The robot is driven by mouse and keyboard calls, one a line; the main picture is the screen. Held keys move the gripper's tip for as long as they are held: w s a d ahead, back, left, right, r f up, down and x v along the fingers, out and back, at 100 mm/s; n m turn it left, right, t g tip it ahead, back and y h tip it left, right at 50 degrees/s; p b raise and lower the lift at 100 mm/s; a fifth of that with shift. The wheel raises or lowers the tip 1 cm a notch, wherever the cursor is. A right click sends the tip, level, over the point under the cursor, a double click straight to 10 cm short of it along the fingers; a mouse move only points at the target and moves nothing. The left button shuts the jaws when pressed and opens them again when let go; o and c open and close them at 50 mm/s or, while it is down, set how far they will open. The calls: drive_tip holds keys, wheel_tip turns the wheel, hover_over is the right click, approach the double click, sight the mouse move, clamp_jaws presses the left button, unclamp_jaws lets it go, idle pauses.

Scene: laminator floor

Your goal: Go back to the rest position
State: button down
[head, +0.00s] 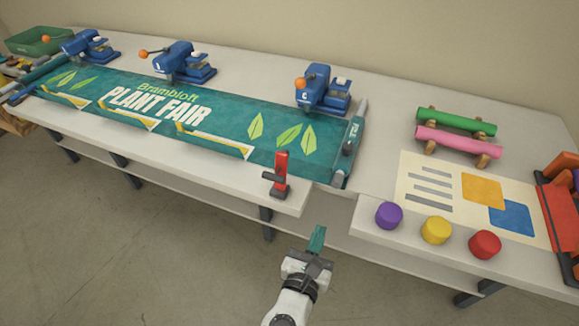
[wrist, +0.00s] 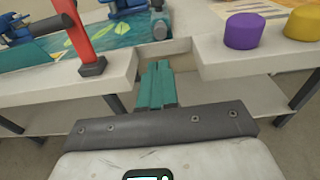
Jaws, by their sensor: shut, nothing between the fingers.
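My gripper (head: 317,238) hangs in front of the table's front edge, over the floor and clear of the tabletop. Its teal fingers are shut together with nothing between them; they also show in the wrist view (wrist: 157,84), pointing at the notch in the table edge. The teal plant fair banner (head: 190,118) lies flat along the left part of the table. A red upright handle on a dark base (head: 281,172) stands at the table's front edge, left of my gripper, and shows in the wrist view (wrist: 78,35). My gripper touches neither.
Several blue clamp devices (head: 322,92) stand along the banner's back edge. Purple (head: 389,215), yellow (head: 436,230) and red (head: 485,244) round knobs stand right of the notch. Green (head: 456,121) and pink (head: 458,142) rolls lie behind the printed sheet (head: 430,190). Floor in front is clear.

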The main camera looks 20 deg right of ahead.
drive_tip(key=s+d+f+m+g, duration=0.3)
drive_tip(key=s+d+m+g, duration=0.15)
drive_tip(key=d+m, duration=0.3)
drive_tip(key=s+d+f+m+g, duration=0.2)
drive_tip(key=s+d+m+g, duration=0.25)
drive_tip(key=d+m, duration=0.3)
drive_tip(key=s+a+f+m+g+y, duration=0.1)
drive_tip(key=s+m+g+y, duration=0.1)
drive_tip(key=s+m+y, duration=0.2)
drive_tip(key=s+a+f+m+g+y, duration=0.1)
drive_tip(key=s+m+y, duration=0.4)
drive_tip(key=s+m, duration=0.5)
drive_tip(key=shift+a+f+g, duration=0.15)
drive_tip(key=shift+a+g, duration=0.15)
drive_tip(key=shift+g, duration=0.1)
idle(2.5)
